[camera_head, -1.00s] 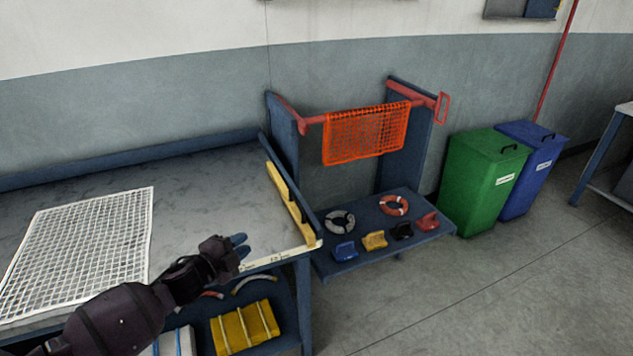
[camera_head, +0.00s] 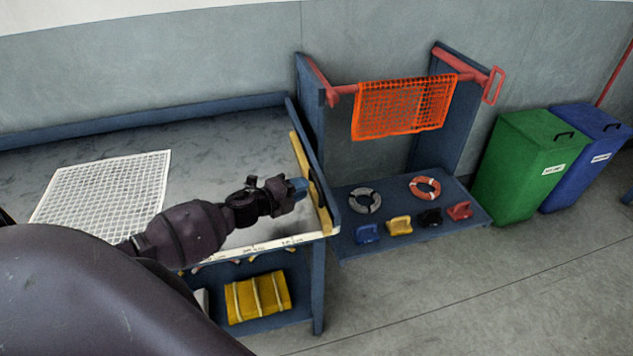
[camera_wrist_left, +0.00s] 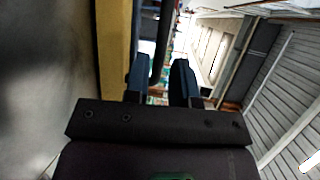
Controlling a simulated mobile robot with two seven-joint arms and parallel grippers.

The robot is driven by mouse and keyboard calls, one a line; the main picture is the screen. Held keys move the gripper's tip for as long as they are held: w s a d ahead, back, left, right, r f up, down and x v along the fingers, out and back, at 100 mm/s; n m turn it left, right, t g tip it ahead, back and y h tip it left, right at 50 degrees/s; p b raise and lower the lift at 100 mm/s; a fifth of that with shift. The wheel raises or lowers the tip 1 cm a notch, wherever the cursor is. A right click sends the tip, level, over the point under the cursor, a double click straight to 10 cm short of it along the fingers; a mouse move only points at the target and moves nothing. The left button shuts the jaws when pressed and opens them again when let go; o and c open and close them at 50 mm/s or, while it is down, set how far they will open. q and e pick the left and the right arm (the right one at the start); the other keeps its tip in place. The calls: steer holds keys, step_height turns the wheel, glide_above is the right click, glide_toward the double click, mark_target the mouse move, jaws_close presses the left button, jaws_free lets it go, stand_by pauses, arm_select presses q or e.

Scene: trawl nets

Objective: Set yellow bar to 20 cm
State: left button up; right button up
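The yellow bar (camera_head: 300,157) stands along the right end of the worktable (camera_head: 220,150), at the right end of a white marked strip (camera_head: 262,245) on the front edge. The strip's labels are too small to read surely. My left gripper (camera_head: 301,186) is at the bar's left face, near its front half. In the left wrist view the yellow bar (camera_wrist_left: 116,45) runs just left of my fingers. The left gripper's blue fingers (camera_wrist_left: 162,78) are apart, with a dark handle-like part (camera_wrist_left: 165,30) beyond and between them. I cannot tell whether they touch it. My right gripper is out of view.
A white net (camera_head: 105,195) lies on the table's left. Right of the table are a rack with an orange net (camera_head: 403,107), a low shelf (camera_head: 345,238) with rings and small coloured blocks, and green (camera_head: 525,170) and blue (camera_head: 585,150) bins. A yellow bundle (camera_head: 257,297) sits below.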

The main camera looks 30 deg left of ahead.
mark_target(316, 180)
arm_select(q)
steer(key=shift+x, duration=2.8)
jaws_close()
